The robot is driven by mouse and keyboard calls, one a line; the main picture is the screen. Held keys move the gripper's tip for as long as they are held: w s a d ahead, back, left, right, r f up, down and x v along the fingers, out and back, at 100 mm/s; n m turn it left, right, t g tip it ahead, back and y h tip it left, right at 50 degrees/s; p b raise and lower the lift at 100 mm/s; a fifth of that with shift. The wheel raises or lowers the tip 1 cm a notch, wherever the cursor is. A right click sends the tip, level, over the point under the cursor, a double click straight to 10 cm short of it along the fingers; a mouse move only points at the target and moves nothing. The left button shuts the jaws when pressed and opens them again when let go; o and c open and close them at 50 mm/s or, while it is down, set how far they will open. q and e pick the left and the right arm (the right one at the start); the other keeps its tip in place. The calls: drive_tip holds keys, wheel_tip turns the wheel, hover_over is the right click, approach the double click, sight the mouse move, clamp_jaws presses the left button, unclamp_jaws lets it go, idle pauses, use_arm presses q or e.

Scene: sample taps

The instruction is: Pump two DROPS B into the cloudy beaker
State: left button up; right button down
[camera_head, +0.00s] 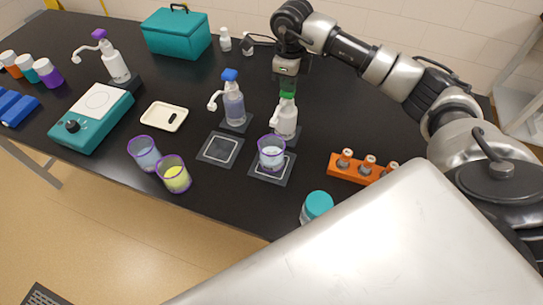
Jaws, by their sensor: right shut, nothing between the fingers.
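A beaker with a purple rim (271,154) and pale, cloudy-looking contents stands on a dark square pad with a white outline. Behind it is a white pump bottle with a green head (285,120), its spout towards the beaker. A pump bottle with a blue head (233,108) stands to its left. No label is readable, so I cannot tell which is DROPS B. My right gripper (288,78) is shut and points down directly over the green head; whether it touches is unclear. My left gripper is not in view.
An empty pad (220,149) lies left of the beaker. Two more beakers, bluish (144,154) and yellow (174,176), stand near the front edge. An orange rack (347,174) and teal-lidded jar (317,205) are at right. A purple-headed pump bottle (114,62) stands far left.

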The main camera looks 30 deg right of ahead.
drive_tip(key=shift+r+p, duration=1)
drive_tip(key=shift+r, duration=0.7)
drive_tip(key=shift+f, duration=0.15)
drive_tip(key=shift+f+b, duration=1.45)
drive_tip(key=shift+f, duration=0.2)
drive_tip(key=shift+r+p, duration=1.05)
drive_tip(key=shift+r, duration=0.75)
